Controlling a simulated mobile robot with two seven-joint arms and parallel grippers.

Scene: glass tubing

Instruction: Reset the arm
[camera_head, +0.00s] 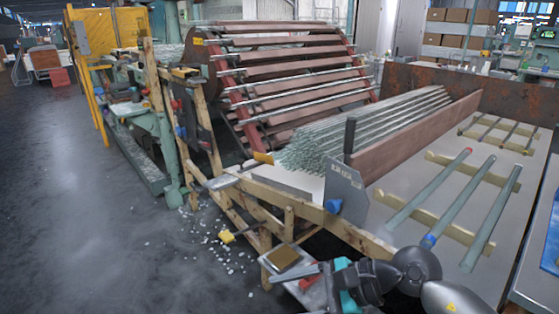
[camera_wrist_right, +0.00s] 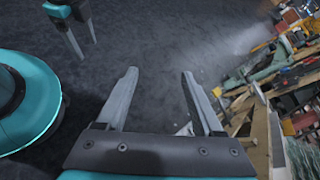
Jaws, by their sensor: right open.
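My right gripper (camera_head: 270,276) comes in from the bottom right of the head view, low beside the front edge of the wooden frame. In the right wrist view its two fingers (camera_wrist_right: 160,73) are spread, with only dark floor between them. My left gripper (camera_wrist_right: 87,50) shows at the top left of the wrist view, its two fingers apart and nothing seen between them. It is not in the head view. Three long tubes, one red-ended (camera_head: 430,188), one blue-ended (camera_head: 458,203) and one plain (camera_head: 491,219), lie on wooden supports on the table at right.
A bundle of glass tubes (camera_head: 370,125) lies beside a brown board (camera_head: 420,130). Behind stands a large slatted drum (camera_head: 285,75). A metal plate (camera_head: 345,190) rises near the frame (camera_head: 330,222). White shards litter the floor; the floor at left is clear.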

